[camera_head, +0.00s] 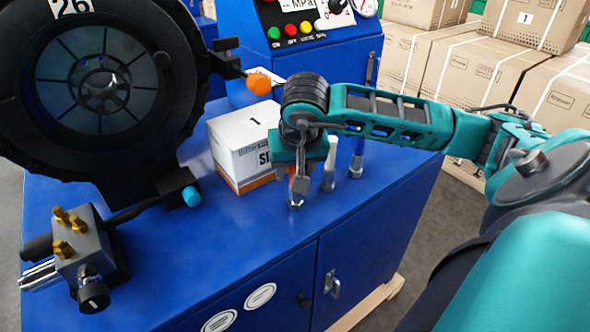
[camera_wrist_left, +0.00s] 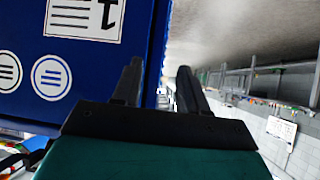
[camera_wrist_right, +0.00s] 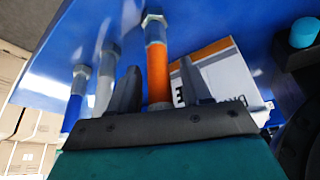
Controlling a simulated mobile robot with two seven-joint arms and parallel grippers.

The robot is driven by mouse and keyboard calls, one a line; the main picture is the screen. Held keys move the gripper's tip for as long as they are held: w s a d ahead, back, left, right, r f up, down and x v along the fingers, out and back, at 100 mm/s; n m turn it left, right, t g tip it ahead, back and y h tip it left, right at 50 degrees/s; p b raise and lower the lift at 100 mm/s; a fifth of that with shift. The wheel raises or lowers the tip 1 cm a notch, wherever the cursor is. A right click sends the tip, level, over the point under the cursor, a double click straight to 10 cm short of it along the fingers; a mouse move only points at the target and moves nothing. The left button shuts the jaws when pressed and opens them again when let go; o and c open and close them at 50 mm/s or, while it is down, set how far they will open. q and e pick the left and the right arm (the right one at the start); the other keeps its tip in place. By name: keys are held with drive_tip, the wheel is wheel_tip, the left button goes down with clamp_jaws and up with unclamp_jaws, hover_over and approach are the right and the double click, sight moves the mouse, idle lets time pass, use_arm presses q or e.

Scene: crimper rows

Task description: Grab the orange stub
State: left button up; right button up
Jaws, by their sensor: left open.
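The orange stub (camera_wrist_right: 157,70) shows in the right wrist view, with a metal hex fitting at the end that meets the blue table top. In the head view my right gripper hides most of it, and only its metal foot (camera_head: 295,202) shows clearly. My right gripper (camera_head: 299,182) points down over it. In the right wrist view its two fingers are apart, one on each side of the stub, with a small gap visible at each side. My left gripper (camera_wrist_left: 158,85) is open and empty beside a blue cabinet side, and is outside the head view.
A whitish stub (camera_head: 329,168) and a blue stub (camera_head: 357,160) stand close by in a row. A white and orange box (camera_head: 240,150) stands just left of the right gripper. The black crimper ring (camera_head: 100,85) and a valve block (camera_head: 85,250) are at left. The front table top is clear.

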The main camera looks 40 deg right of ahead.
clamp_jaws()
drive_tip(key=shift+r, duration=0.15)
idle(0.5)
drive_tip(key=shift+r, duration=0.2)
wheel_tip(320, 180, up, 27)
drive_tip(key=p, duration=0.2)
idle(0.8)
